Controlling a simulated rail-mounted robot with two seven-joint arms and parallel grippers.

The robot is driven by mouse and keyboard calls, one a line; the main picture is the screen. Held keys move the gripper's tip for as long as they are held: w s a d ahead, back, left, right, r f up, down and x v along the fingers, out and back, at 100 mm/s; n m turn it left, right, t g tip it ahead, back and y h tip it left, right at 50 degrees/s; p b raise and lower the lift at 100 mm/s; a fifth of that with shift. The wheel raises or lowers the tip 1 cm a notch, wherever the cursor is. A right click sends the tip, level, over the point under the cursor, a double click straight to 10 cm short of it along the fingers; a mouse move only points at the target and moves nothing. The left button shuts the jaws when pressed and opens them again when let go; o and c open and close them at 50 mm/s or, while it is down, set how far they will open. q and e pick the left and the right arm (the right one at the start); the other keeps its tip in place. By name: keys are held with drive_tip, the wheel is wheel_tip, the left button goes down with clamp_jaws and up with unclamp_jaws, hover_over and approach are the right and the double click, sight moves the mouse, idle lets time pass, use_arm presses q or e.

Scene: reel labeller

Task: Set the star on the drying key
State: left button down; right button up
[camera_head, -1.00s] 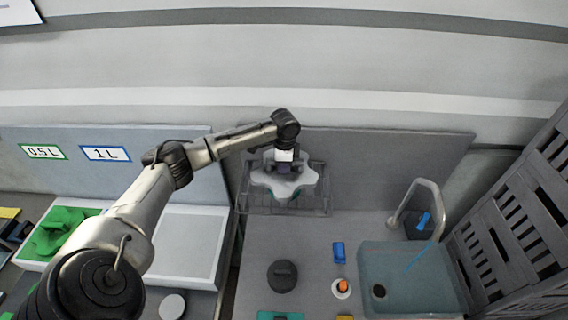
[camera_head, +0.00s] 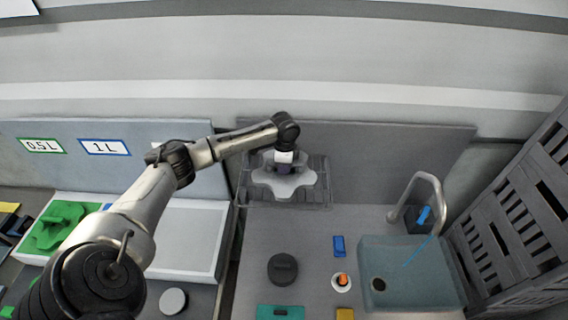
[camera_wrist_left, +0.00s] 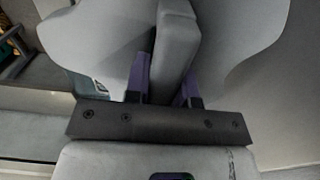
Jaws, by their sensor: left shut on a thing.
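The star (camera_head: 270,184), a pale grey lobed piece, is over the wire rack (camera_head: 326,190) at the back of the counter. My left gripper (camera_head: 284,169) is above it, pointing down, shut on its raised grip. In the left wrist view my purple fingers (camera_wrist_left: 165,85) stand on either side of this grey rib, and the star (camera_wrist_left: 240,35) spreads out to both sides. The star hides the middle of the rack, so I cannot tell whether it touches the wires. I cannot make out which part is the drying key. My right gripper is out of view.
A sink (camera_head: 410,285) with a curved tap (camera_head: 430,182) is at right, beside a dark slatted crate (camera_head: 520,230). A black round object (camera_head: 282,270), a blue block (camera_head: 339,246) and an orange-topped piece (camera_head: 342,282) stand on the counter. A white tray (camera_head: 190,240) is at left.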

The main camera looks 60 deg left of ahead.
use_arm(q)
drive_tip(key=shift+f+b, duration=0.35)
drive_tip(key=shift+f, duration=1.2)
drive_tip(key=c, duration=0.9)
unclamp_jaws()
wheel_tip(320, 180, up, 12)
drive_tip(key=b, duration=0.3)
drive_tip(key=shift+w+r, duration=0.1)
drive_tip(key=shift+r, duration=0.85)
